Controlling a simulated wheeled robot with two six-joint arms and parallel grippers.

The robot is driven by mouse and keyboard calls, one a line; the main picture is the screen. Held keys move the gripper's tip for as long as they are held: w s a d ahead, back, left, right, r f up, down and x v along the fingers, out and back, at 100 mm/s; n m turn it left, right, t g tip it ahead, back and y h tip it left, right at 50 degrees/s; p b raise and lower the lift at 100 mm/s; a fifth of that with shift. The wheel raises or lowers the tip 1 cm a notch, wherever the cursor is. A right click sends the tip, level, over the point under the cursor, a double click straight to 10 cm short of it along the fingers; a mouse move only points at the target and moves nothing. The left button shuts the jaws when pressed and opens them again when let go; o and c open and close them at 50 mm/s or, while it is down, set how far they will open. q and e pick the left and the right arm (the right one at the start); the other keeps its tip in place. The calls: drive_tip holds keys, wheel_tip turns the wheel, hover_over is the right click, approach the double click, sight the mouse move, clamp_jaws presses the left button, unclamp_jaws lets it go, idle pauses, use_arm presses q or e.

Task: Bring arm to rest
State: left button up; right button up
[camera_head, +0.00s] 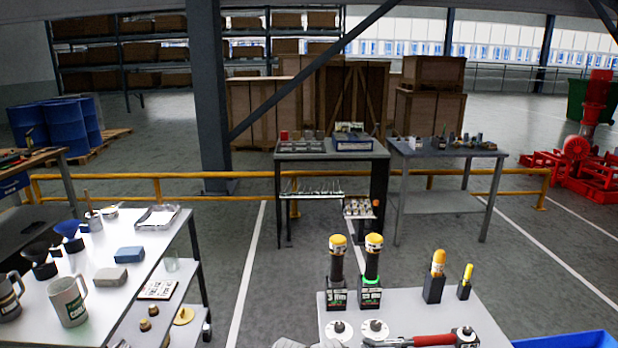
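Neither of my grippers can be made out in the head view. A pale grey shape shows at the bottom edge, left of the grey bench (480,306), and I cannot tell what it is. On that bench two black tools with yellow tops, the left one (338,262) and the right one (372,262), stand upright in black holders. The right one has a green ring. A red-handled tool (430,340) lies along the bench's front, partly cut off by the bottom edge.
A white table (100,240) at left holds jugs (70,302), funnels (68,232), blocks and a tray (158,217). Two yellow-topped items (438,264) stand in black holders on the grey bench. A yellow rail (230,175) crosses behind. Open floor (275,285) lies between the tables.

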wheel_tip(320, 180, down, 6)
drive_tip(key=b, duration=0.5)
wheel_tip(320, 180, up, 15)
drive_tip(key=p, duration=1.4)
drive_tip(key=shift+f+p, duration=0.15)
drive_tip(key=shift+p, duration=0.2)
